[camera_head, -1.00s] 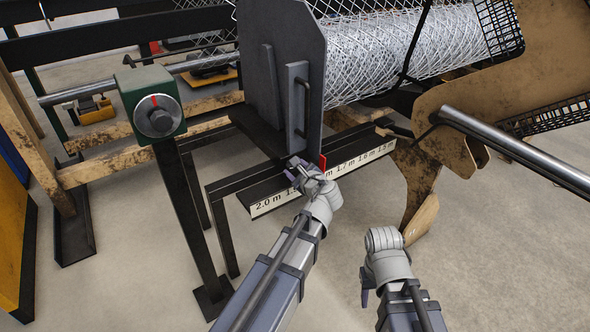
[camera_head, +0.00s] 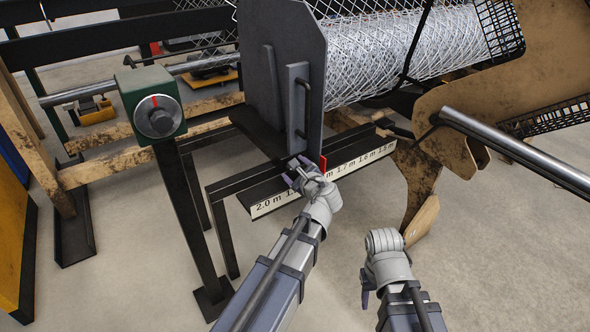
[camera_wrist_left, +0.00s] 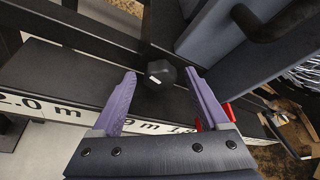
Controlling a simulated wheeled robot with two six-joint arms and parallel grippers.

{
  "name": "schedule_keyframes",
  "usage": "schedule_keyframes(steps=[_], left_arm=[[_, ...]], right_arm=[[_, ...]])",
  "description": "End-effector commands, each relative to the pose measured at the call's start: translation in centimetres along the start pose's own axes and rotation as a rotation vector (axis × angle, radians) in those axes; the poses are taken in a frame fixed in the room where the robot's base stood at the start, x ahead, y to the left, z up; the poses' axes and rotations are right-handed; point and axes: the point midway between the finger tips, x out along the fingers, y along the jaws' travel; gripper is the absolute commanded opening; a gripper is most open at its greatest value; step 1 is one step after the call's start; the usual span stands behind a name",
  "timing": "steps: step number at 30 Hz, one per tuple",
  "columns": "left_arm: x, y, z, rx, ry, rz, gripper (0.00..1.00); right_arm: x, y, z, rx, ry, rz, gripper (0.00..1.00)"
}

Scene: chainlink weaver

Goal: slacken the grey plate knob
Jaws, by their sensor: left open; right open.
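The dark grey plate knob (camera_wrist_left: 160,74), a faceted knob with a small pale mark, shows in the left wrist view at the foot of the upright plate. My left gripper (camera_wrist_left: 160,84) is open, its purple fingers on either side of the knob in that view. I cannot tell whether they touch it. In the head view the left gripper (camera_head: 299,174) is at the plate's lower edge, and the knob cannot be made out there. The grey plate (camera_head: 283,65) stands upright with a bar handle. My right gripper (camera_head: 366,285) is open and empty, low and right, away from the plate.
A ruler rail (camera_head: 360,160) runs under the plate, with a red pointer (camera_head: 323,164) beside my left gripper. A green box with a round dial (camera_head: 152,108) stands left on a post. A wire mesh roll (camera_head: 410,50) lies behind. Floor at lower right is clear.

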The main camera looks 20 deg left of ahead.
Motion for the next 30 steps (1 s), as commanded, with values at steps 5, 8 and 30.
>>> schedule_keyframes(steps=[5,8,30], left_arm=[[-0.9,0.0,0.1,0.001,0.000,-0.001,0.78],[-2.5,0.0,0.2,0.001,0.001,-0.002,0.78],[-7.8,0.0,0.0,0.000,0.000,0.000,0.78]], right_arm=[[-0.4,0.0,0.0,0.000,0.000,0.000,0.50],[-1.0,0.1,0.1,0.000,0.000,0.000,0.50],[-2.4,0.2,0.2,0.000,-0.002,0.000,0.50]])
